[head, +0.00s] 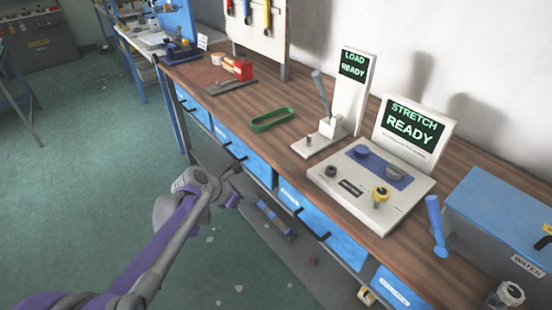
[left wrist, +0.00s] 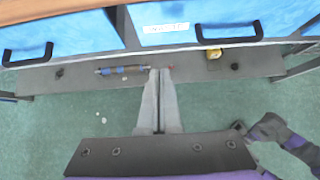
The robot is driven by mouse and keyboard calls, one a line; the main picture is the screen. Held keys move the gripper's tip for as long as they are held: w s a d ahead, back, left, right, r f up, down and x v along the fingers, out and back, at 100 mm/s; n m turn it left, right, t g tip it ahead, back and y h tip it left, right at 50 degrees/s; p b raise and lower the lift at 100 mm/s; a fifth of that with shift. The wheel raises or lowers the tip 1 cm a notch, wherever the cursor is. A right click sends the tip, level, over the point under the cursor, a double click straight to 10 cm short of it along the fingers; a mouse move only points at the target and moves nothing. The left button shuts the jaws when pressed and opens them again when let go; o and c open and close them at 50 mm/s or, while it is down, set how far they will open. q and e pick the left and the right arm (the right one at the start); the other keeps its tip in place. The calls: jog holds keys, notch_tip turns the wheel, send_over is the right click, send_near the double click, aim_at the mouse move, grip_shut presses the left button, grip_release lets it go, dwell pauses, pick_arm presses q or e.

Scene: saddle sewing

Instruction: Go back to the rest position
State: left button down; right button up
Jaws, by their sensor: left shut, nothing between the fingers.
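My left gripper (head: 234,198) hangs in front of the long wooden workbench (head: 228,99), beside its blue drawers and apart from them. In the left wrist view the left gripper (left wrist: 160,72) has its two grey fingers together with nothing between them. Behind the fingertips lie the lower shelf and the green floor. My right gripper does not show in the head view. A grey and purple arm part of mine shows at the lower right of the left wrist view.
Blue drawers (head: 335,235) with dark handles line the bench front. On top are a green ring (head: 272,120), a lever press (head: 325,135), a stretch panel (head: 365,190) and a blue water box (head: 500,215). A low shelf (left wrist: 80,75) holds small items.

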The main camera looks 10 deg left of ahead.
pick_arm(q)
jog(key=s+r+m+y+p, duration=0.2)
jog(key=s+m+p, duration=0.1)
jog(key=s+m, duration=0.6)
jog(key=s+r+m+g+y+p, duration=0.1)
jog(key=s+r+m+y+p, duration=0.1)
jog(key=s+m, duration=0.7)
jog(key=s+r+m+y+p, duration=0.2)
jog(key=s+m+p, duration=0.3)
jog(key=s+m, duration=0.4)
jog(key=shift+s+r+m+p, duration=0.4)
jog(key=shift+s+r, duration=0.25)
jog(key=shift+r, duration=0.15)
jog(key=shift+d, duration=0.1)
